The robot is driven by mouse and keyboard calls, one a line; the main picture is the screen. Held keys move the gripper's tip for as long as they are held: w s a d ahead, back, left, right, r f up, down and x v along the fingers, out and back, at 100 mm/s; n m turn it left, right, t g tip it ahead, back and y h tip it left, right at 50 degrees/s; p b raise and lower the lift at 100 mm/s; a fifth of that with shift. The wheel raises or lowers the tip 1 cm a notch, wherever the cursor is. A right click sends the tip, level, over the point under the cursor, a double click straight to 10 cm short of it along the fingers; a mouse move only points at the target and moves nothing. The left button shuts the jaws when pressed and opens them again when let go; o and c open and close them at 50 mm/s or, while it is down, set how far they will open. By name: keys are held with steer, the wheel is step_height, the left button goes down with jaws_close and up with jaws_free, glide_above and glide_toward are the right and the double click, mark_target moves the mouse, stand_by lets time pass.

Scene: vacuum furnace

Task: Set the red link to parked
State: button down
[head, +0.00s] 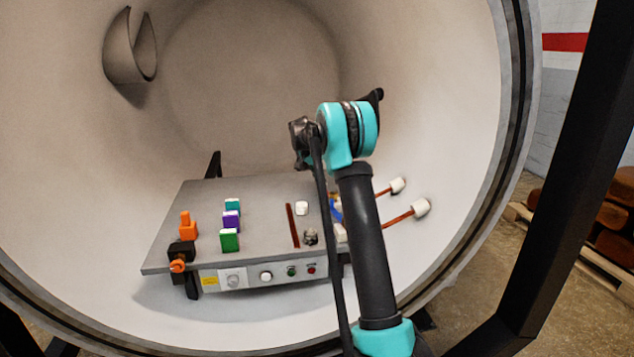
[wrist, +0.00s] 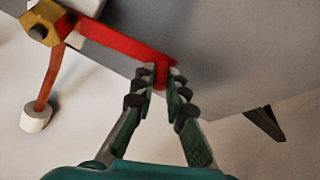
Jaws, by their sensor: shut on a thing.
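The red link (wrist: 125,44) is a flat red bar in the wrist view. It runs along the grey panel from near a brass hex nut (wrist: 46,22) at upper left to a short red end piece turned down near the panel's edge. My gripper (wrist: 160,78) is shut on that red end piece, with a fingertip on each side. In the head view my arm hides the gripper and the link. A dark red strip (head: 293,225) lies on the panel there; I cannot tell whether it is part of the link.
The grey panel box (head: 265,200) sits inside a round furnace chamber. Green (head: 229,241), purple (head: 231,221), teal (head: 232,204) and orange (head: 187,228) blocks stand on its left. Copper rods with white ends (head: 420,207) stick out on the right. A curved shell (head: 130,50) is on the wall.

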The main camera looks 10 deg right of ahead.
steer(key=shift+d, duration=0.25)
steer(key=c, duration=1.5)
jaws_free()
steer(key=shift+c, duration=0.2)
steer(key=shift+r, duration=0.15)
steer(key=v, duration=1.1)
steer(key=shift+a+r, duration=0.2)
steer(key=shift+r, duration=0.2)
